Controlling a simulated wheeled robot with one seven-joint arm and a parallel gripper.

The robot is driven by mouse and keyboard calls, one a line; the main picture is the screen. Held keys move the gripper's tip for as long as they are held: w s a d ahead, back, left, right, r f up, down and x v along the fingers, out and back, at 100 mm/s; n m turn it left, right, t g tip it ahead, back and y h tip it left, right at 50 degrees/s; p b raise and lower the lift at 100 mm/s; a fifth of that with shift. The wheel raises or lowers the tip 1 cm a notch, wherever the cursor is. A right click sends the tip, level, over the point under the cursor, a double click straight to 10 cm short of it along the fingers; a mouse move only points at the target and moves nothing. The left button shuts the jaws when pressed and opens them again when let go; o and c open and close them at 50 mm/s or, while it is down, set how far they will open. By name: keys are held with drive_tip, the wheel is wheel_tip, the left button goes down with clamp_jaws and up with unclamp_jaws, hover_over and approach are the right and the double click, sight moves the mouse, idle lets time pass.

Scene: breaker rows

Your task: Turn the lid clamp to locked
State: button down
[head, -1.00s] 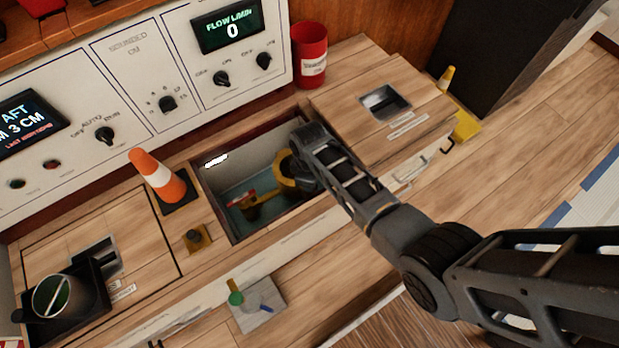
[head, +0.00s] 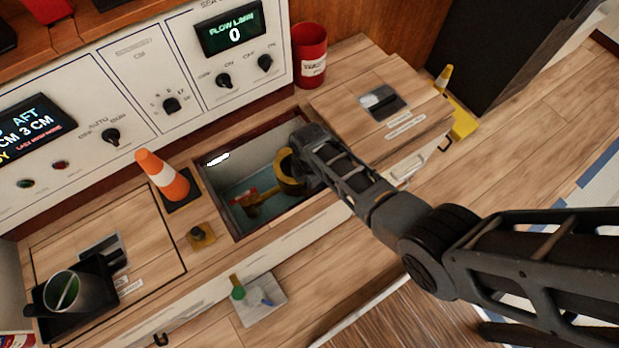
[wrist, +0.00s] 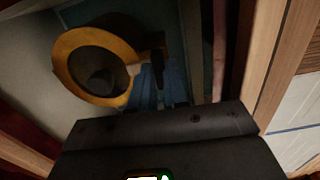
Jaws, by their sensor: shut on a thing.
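An open well in the counter holds a yellow ring-shaped fitting (head: 286,181) with a dark middle. The ring also shows large in the wrist view (wrist: 66,62). My gripper (head: 297,160) reaches down into the well at the ring's right side; its fingertips are hidden in the head view. In the wrist view my gripper (wrist: 150,85) is at the ring's right edge, closed at blue and black parts there. It appears shut on the lid clamp, but the clamp's shape and angle are too dark to make out.
The well's wooden rim (head: 214,218) and walls stand close around my gripper. An orange cone (head: 162,175) stands left of the well, a red can (head: 310,55) behind it. A hatch panel (head: 345,105) lies to the right. A dark tray (head: 98,318) with a cup stands front left.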

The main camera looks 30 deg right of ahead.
drive_tip(key=shift+n, duration=0.4)
drive_tip(key=c, duration=1.1)
unclamp_jaws()
wheel_tip(320, 180, up, 8)
drive_tip(key=p, duration=0.2)
drive_tip(key=shift+f+p, duration=0.1)
drive_tip(key=shift+p, duration=0.3)
